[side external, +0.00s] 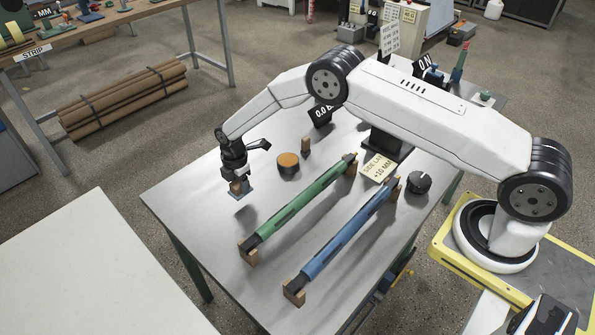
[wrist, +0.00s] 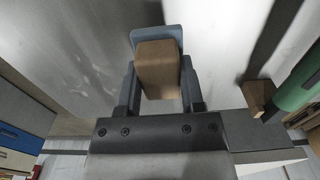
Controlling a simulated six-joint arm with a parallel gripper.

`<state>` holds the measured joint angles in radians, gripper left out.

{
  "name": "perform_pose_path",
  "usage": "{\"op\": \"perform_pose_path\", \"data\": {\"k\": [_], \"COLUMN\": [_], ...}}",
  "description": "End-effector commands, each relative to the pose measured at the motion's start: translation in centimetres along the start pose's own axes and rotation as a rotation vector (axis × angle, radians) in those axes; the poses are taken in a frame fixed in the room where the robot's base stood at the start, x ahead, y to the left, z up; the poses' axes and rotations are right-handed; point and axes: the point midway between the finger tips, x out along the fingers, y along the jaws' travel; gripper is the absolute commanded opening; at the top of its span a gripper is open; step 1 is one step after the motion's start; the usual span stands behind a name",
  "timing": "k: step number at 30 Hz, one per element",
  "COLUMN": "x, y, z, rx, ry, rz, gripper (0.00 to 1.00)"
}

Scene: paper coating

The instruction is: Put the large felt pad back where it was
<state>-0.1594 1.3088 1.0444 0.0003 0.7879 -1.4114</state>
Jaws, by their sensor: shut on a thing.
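The large felt pad (wrist: 157,66) is a brown wooden block on a wider blue-grey base. In the side external view the pad (side external: 240,190) is at the far left part of the grey table, below my gripper (side external: 237,175). My gripper (wrist: 160,84) is shut on the wooden block, with one finger on each side. The blue-grey base points down toward the table and seems a little above it, with a shadow beside it. Its underside is hidden.
A round tin (side external: 288,165) with an orange-brown top and a small wooden block (side external: 306,146) stand right of the pad. A green roller (side external: 300,202) and a blue roller (side external: 346,240) lie on wooden supports. A black knob (side external: 419,183) stands farther right. The table's left front (side external: 195,205) is bare.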

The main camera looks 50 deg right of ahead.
Motion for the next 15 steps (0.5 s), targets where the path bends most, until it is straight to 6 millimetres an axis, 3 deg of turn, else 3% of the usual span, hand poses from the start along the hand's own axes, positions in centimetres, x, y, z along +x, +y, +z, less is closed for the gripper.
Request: {"op": "perform_pose_path", "data": {"k": [7, 15], "x": [0.6, 3.1], "y": [0.4, 0.3], "z": [-0.1, -0.1], "rx": [0.000, 0.000], "ry": [0.000, 0.000], "rz": [0.000, 0.000], "gripper": [0.00, 0.00]}}
